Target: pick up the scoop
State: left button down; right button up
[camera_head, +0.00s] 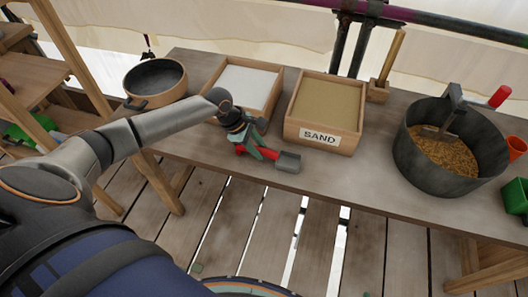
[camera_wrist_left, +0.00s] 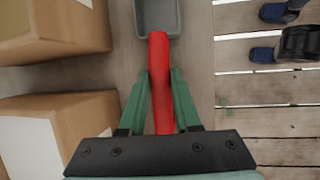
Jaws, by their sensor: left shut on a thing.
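The scoop has a grey pan (camera_head: 288,162) and a red handle. In the head view it is at the front edge of the bench, in front of the sand box, with its pan pointing right. My left gripper (camera_head: 256,150) is shut on its red handle. In the left wrist view the handle (camera_wrist_left: 160,65) runs between the two green fingers (camera_wrist_left: 160,95), and the grey pan (camera_wrist_left: 158,18) is at the top edge. I cannot tell whether the scoop rests on the bench or is just off it. My right gripper is not in view.
On the bench (camera_head: 345,185) stand a wooden box labelled SAND (camera_head: 328,112), a box of white powder (camera_head: 247,82), a round pan (camera_head: 155,80) at left and a big grey tub (camera_head: 452,150) of grainy mix at right. Red (camera_head: 516,148) and green (camera_head: 516,196) containers are at the far right.

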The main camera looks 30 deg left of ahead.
pick_arm(q)
jog(key=shift+r, duration=0.1)
jog(key=shift+r, duration=0.6)
jog(key=s+d+r+p, duration=0.2)
jog(key=s+d+r, duration=0.7)
jog(key=d+r, duration=0.1)
jog(key=shift+s+r+p, duration=0.3)
jog(key=shift+s+r, duration=0.1)
jog(key=shift+r, duration=0.45)
jog(key=shift+w, duration=0.15)
